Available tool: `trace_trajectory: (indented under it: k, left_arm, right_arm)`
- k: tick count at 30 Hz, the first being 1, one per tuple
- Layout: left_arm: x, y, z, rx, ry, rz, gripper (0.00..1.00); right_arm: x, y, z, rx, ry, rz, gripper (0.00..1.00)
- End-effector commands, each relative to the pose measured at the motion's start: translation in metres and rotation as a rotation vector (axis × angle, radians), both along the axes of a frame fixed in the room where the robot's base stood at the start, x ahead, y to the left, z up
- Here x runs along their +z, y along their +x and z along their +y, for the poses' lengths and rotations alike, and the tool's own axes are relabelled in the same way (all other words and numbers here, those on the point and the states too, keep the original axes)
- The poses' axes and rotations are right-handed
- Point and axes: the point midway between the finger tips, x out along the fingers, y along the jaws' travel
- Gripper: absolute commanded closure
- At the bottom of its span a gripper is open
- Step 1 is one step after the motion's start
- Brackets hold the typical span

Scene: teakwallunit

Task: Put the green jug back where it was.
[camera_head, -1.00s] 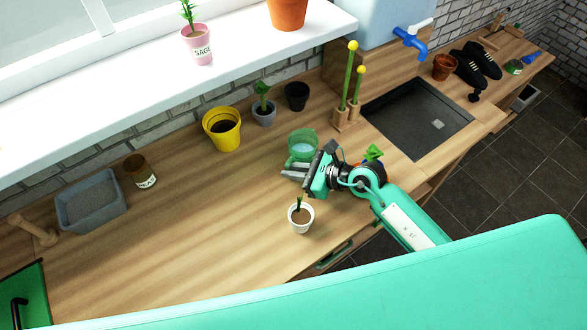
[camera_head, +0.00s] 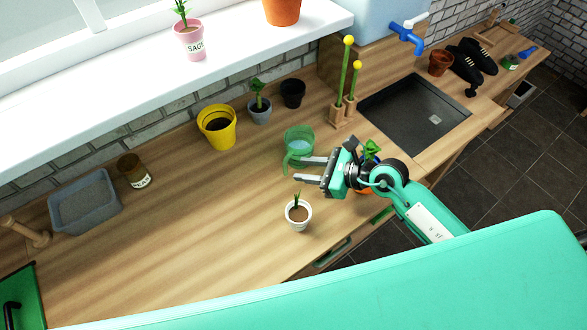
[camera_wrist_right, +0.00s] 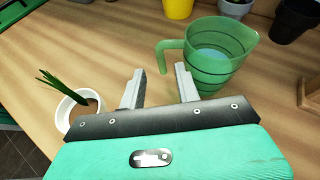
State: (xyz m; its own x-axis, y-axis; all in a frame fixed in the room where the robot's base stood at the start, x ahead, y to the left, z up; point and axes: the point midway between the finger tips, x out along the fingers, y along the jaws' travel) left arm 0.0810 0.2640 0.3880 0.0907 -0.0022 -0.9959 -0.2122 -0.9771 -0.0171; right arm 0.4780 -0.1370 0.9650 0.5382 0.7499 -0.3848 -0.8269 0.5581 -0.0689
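The green jug (camera_head: 298,146) is see-through, with liquid in it, and stands upright on the wooden counter behind my right gripper. My right gripper (camera_head: 297,171) is open, its two fingers apart and pointing left, just in front of the jug. In the right wrist view the jug (camera_wrist_right: 218,58) stands ahead and to the right, its handle turned left. The space between the fingertips (camera_wrist_right: 158,80) is empty there, with the handle just beyond them. My left gripper is not in view.
A white pot with a sprout (camera_head: 298,214) stands close in front of the right gripper. A yellow pot (camera_head: 218,128), a grey pot (camera_head: 259,112) and a black pot (camera_head: 293,94) stand along the wall. The sink (camera_head: 415,112) is to the right. The counter's left-middle is clear.

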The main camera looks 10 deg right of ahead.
Motion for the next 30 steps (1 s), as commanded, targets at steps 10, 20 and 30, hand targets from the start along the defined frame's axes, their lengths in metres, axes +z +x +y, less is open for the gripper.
trace_trajectory:
  k: [10, 20, 30]
  left_arm:
    - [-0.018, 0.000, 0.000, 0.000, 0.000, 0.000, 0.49]
    - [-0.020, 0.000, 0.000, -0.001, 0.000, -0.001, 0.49]
    - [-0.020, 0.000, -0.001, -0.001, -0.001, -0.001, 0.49]
  right_arm:
    - [0.020, -0.032, -0.044, 0.000, -0.001, 0.000, 0.67]
    - [0.027, -0.038, -0.052, 0.001, 0.001, 0.000, 0.67]
    - [0.027, -0.038, -0.052, 0.001, 0.000, -0.001, 0.67]
